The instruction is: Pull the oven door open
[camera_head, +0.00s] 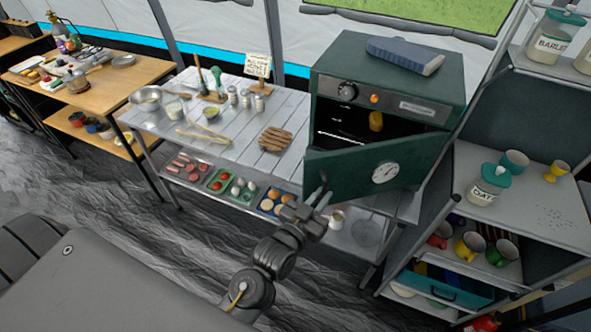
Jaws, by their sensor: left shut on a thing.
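The dark green oven (450,92) stands at the right end of the white slatted table. Its door (350,172) is partly open, swung out toward me, with a round white dial on its front. The dark inside of the oven shows above the door, with a yellow thing in it. My left gripper (322,188) is at the left part of the door and shut on its handle. The handle is mostly hidden by the gripper. My right gripper is out of view.
A shelf unit (540,205) with jars and mugs stands close to the right of the oven. Food trays (222,181) sit on the table's lower shelf. The floor in front of the table is clear.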

